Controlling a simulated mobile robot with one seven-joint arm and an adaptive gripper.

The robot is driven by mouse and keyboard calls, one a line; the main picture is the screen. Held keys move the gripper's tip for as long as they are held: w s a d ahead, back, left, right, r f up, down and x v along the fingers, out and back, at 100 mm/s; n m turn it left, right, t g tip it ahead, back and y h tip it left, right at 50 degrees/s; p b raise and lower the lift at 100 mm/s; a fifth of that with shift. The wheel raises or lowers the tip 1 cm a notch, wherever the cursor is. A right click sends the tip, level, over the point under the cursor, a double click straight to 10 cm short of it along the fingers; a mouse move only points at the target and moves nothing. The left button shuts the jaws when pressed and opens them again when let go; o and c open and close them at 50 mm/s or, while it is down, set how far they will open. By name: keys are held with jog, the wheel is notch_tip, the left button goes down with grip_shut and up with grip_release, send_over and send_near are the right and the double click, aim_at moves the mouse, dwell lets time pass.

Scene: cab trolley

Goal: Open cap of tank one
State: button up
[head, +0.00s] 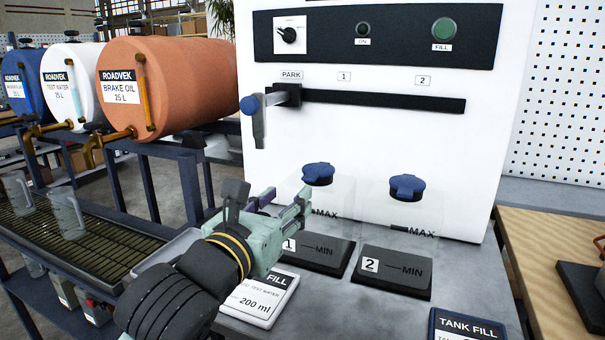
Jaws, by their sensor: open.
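Tank one (313,258) is a clear box on a dark base marked 1, with MIN and MAX lines. Its blue knobbed cap (318,174) sits on top of it. Tank two (397,272) stands to its right with a similar blue cap (407,187). My gripper (292,202) is open and empty. In the picture its fingers are below and left of tank one's cap and overlap the clear tank's left side. I cannot tell whether they touch the tank.
A white panel (375,150) behind the tanks carries a dial, two green buttons and a slotted rail with a blue-handled nozzle (258,115) at PARK. Drums (190,70) and a drip rack (85,240) stand left. Signs (262,298) lie in front.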

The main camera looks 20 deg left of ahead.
aim_at(308, 179)
jog(key=w+p, duration=0.2)
jog(key=w, duration=0.7)
jog(key=shift+w+d+p, duration=0.15)
jog(key=shift+d+p, duration=0.05)
jog(key=shift+p, duration=0.15)
jog(key=shift+c, duration=0.2)
grip_shut()
